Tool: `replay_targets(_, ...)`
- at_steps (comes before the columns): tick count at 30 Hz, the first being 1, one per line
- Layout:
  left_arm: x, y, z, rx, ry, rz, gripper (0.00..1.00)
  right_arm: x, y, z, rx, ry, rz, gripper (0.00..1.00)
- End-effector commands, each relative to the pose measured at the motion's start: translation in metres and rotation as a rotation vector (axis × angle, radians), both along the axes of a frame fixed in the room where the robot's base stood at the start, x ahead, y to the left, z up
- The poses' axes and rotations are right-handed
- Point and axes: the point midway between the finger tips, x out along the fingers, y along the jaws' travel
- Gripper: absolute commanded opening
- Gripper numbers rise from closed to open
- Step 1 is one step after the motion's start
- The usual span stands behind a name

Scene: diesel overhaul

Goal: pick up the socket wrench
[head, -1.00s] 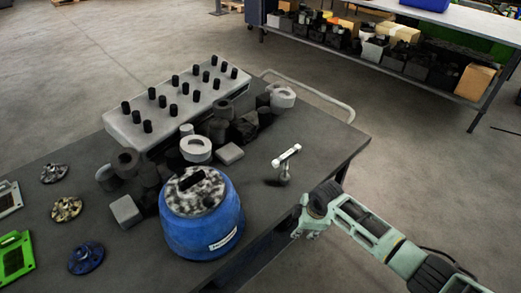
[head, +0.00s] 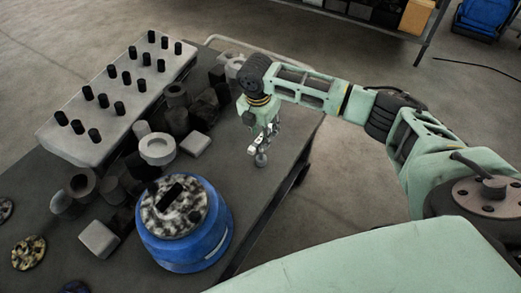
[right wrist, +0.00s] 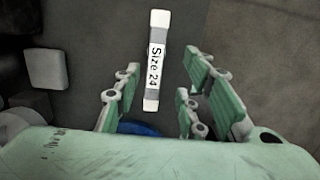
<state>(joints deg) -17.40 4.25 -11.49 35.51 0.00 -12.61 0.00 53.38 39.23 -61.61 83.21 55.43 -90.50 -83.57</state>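The socket wrench (head: 262,159) stands on the dark table near its right edge, with its socket end down. In the head view its upper part is mostly hidden by my right gripper (head: 262,138), which points down over it. In the right wrist view the wrench's white and grey crossbar (right wrist: 156,58), labelled "Size 24", lies between the spread fingers of my right gripper (right wrist: 161,88). Gaps show on both sides, so the gripper is open. My left gripper is in neither current view.
A blue container (head: 190,240) with a mottled top stands to the left of the wrench. A light square block (head: 195,144), a white ring (head: 157,148) and several dark cylinders lie behind it. A grey block with black pegs (head: 118,95) stands at the back left.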

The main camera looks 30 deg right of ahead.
Motion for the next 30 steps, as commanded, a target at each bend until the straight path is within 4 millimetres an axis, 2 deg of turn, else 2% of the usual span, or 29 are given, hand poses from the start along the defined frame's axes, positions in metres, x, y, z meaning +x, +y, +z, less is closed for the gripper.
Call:
replay_targets(3,-0.015,0.005,0.008,0.006,0.022,-0.002,0.40,0.003,0.000,-0.017,-0.001,0.004,-0.002,0.38)
replay_targets(6,-0.016,0.006,0.009,0.008,0.025,-0.003,0.40,0.004,-0.001,-0.032,-0.001,0.002,-0.001,0.38)
replay_targets(10,-0.006,0.006,0.009,0.008,0.011,-0.002,0.40,0.005,-0.002,-0.039,-0.001,0.001,0.000,0.38)
replay_targets(16,0.015,0.004,0.011,0.004,-0.021,-0.002,0.40,0.005,-0.002,-0.040,0.000,0.000,0.000,0.38)
replay_targets(27,0.006,0.005,0.010,0.005,-0.007,-0.001,0.40,0.005,-0.002,-0.040,0.000,0.000,-0.001,0.05)
replay_targets(30,0.002,0.005,0.010,0.006,-0.002,-0.001,0.40,0.005,-0.002,-0.039,-0.001,-0.001,-0.001,0.00)
